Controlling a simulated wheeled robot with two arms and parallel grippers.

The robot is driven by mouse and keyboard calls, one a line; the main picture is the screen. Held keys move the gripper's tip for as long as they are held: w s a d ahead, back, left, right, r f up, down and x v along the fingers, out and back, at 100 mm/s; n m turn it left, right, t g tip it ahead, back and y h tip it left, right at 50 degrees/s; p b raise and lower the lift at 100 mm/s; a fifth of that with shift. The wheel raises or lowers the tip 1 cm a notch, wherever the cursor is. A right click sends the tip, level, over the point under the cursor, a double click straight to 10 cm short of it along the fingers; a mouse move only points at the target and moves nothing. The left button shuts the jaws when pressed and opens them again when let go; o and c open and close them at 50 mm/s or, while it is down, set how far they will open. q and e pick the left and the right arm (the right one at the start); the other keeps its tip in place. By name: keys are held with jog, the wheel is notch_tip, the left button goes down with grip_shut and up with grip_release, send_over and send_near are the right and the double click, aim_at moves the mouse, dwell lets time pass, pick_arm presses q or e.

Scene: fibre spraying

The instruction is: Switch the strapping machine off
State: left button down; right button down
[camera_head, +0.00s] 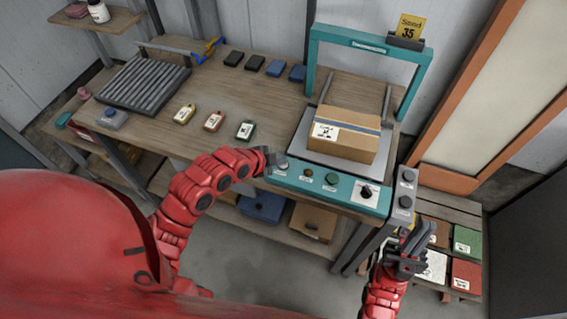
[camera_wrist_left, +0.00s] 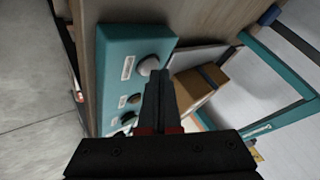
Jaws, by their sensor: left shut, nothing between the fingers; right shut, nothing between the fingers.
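The teal strapping machine (camera_head: 312,191) stands at the right end of the wooden bench. Its front panel carries a pale knob at the left, small round buttons, and a black rotary knob (camera_head: 367,192) on a white plate. My left gripper (camera_head: 272,163) is shut and empty at the panel's left end, by the pale knob. In the left wrist view its fingertips (camera_wrist_left: 158,77) are just below the pale knob (camera_wrist_left: 148,65); I cannot tell if they touch. My right gripper (camera_head: 412,242) is shut and empty, right of the machine, below a grey box with two dark buttons (camera_head: 405,190).
A strapped cardboard box (camera_head: 344,135) sits on the machine's plate under the teal arch (camera_head: 366,47). Small bottles, dark blocks and a roller rack (camera_head: 143,82) stand on the bench. A low slatted table (camera_head: 440,210) with coloured packs is at the right.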

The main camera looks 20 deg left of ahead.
pick_arm(q)
jog(key=shift+r, duration=0.35)
jog(key=shift+r+p, duration=1.85)
jog(key=shift+r, duration=1.2)
